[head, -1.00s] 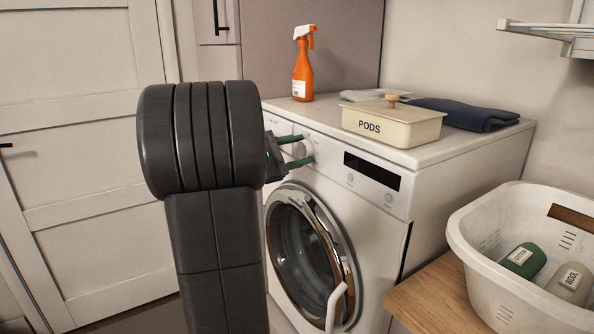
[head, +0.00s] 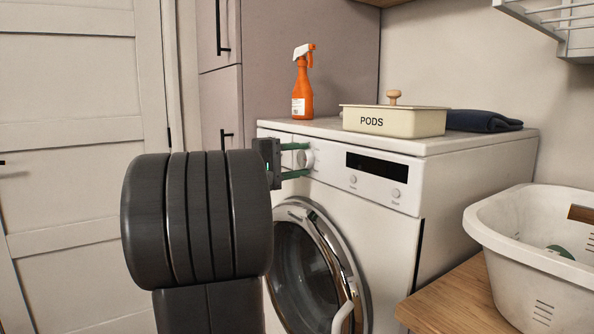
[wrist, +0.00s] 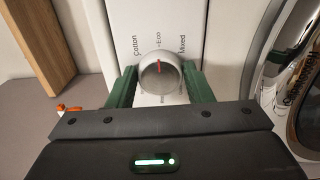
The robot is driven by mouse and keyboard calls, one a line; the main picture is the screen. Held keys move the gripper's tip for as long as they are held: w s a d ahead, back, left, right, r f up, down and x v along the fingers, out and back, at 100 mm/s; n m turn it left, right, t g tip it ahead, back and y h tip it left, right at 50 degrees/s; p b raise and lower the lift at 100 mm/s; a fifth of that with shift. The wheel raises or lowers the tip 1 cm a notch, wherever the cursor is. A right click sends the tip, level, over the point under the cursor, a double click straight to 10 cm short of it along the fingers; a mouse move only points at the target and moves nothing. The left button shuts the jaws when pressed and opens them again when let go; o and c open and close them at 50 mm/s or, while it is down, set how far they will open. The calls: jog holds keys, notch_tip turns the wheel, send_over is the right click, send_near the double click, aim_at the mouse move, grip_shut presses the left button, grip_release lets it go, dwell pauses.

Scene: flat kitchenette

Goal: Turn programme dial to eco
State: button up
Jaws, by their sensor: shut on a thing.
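The lower labels are partly hidden by the gripper body.
The panel has a dark display (head: 382,167) and buttons; the round door (head: 312,265) is below. On top are an orange spray bottle (head: 302,90), a PODS box (head: 393,122) and a folded dark cloth (head: 483,121). A white basket (head: 520,285) stands on a wooden surface at right.

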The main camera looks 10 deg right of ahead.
dwell(0.4)
jog(key=o, duration=1)
jog(key=p+v, duration=0.2)
jog(key=v, duration=1.1)
jog(key=shift+s+a, duration=0.1)
jog(key=shift+a, duration=0.3)
jog(key=b+x, duration=0.2)
jog(key=x, duration=1.2)
